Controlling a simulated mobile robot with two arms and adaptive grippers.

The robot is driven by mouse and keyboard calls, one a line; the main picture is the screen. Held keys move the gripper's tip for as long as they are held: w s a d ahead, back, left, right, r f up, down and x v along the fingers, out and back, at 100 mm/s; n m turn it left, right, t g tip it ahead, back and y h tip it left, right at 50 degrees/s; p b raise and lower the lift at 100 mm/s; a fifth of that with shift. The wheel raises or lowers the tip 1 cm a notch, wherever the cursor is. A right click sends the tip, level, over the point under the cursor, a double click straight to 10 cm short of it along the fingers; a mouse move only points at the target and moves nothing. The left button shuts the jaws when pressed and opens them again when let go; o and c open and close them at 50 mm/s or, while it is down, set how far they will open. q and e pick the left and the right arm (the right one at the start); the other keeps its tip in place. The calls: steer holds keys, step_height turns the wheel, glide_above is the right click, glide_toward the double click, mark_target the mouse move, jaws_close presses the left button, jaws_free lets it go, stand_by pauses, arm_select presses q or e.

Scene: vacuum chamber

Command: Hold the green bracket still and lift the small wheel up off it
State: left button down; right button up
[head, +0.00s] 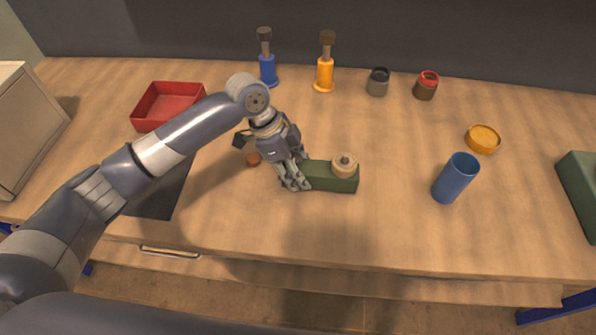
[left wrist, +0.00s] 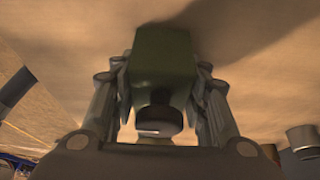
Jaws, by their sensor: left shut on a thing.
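The green bracket (head: 325,178) lies on the wooden table near the middle. The small wheel (head: 344,166), tan with a grey hub, sits on top of the bracket's right end. My left gripper (head: 293,178) is shut on the bracket's left end, away from the wheel. In the left wrist view, the bracket (left wrist: 163,60) lies between the two fingers, with a dark round part (left wrist: 158,121) at its near end. The wheel is not clearly visible there. My right gripper is not in view.
A blue cup (head: 455,178) and an orange dish (head: 483,139) stand to the right. Blue and orange upright tools (head: 325,70) and two small jars (head: 378,82) are behind. A red tray (head: 168,104) is at the back left. The table in front of the bracket is clear.

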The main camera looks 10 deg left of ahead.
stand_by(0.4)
arm_select(q)
steer(key=shift+f, duration=0.3)
steer(key=c, duration=0.9)
jaws_free()
steer(key=shift+c, duration=0.2)
steer(key=shift+s+f, duration=0.1)
steer(key=c, duration=1.1)
